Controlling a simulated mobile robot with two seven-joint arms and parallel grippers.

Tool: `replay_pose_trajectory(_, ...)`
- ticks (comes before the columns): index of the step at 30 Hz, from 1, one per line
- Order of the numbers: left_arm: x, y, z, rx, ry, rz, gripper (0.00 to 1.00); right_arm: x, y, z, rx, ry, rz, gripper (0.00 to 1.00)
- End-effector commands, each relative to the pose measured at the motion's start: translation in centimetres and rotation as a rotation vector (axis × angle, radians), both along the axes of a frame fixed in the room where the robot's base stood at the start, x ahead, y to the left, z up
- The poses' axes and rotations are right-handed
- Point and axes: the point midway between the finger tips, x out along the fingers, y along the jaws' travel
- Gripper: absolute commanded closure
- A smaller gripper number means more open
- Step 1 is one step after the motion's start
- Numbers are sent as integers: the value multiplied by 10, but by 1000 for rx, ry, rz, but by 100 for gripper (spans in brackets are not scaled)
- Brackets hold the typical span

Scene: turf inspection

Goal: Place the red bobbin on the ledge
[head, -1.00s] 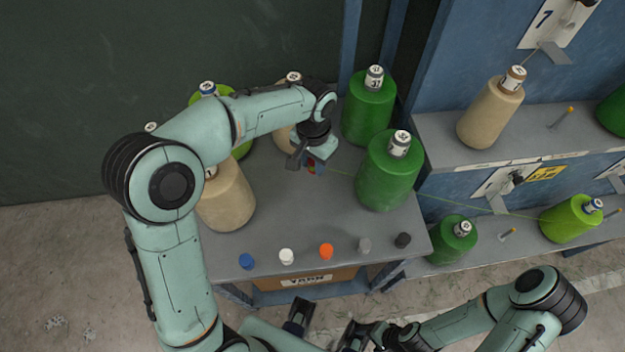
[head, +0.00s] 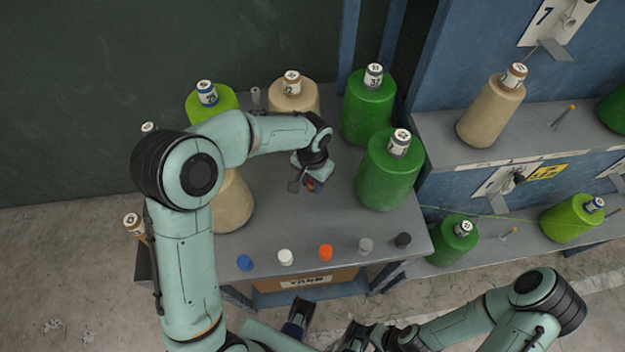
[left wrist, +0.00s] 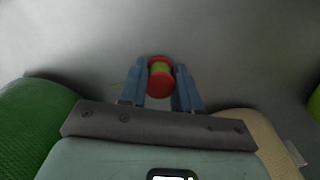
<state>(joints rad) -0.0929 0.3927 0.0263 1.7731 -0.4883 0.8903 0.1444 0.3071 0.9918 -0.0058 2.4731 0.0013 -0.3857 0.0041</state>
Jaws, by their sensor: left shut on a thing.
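The red bobbin (left wrist: 161,62) has red flanges and yellow-green thread wound around its middle. My left gripper (left wrist: 160,88) is shut on it, with one blue finger on each side. In the head view the left gripper (head: 311,184) is over the grey table, left of the front large green cone. There the bobbin is a small patch of colour, mostly hidden. A grey ledge (head: 437,140) runs along the blue machine at right, away from the gripper. My right gripper (head: 355,335) is low at the bottom, and its finger opening is unclear.
Large green cones (head: 388,178) and beige cones (head: 232,205) stand on the grey table (head: 300,225). Several small coloured pieces, including an orange one (head: 325,252), line its front edge. The middle of the table is clear. A beige cone (head: 490,112) sits on the ledge.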

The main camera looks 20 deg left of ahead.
Motion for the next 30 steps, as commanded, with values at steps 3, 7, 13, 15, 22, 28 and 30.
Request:
replay_pose_trajectory(3, 0, 0, -3, 0, 0, 0, 58, -1, 0, -2, 0, 1, 0, 30)
replay_pose_trajectory(7, 0, 0, -2, 0, 0, 0, 43, -1, 0, -2, 0, 1, 0, 30)
replay_pose_trajectory(13, 0, 0, -2, 0, 0, 0, 43, 0, 0, -1, 0, 0, 0, 30)
replay_pose_trajectory(15, 0, 0, 1, 0, 0, 0, 43, 0, 0, 1, 0, 0, 0, 30)
replay_pose_trajectory(22, 1, 0, 37, 0, -5, 0, 43, 1, 0, 5, 0, -2, 0, 30)
replay_pose_trajectory(28, 1, 0, 81, 0, -6, 0, 43, 3, 0, 10, 0, -3, 0, 30)
replay_pose_trajectory(30, 1, 0, 94, 0, -4, 0, 43, 4, 0, 12, 0, -4, 0, 30)
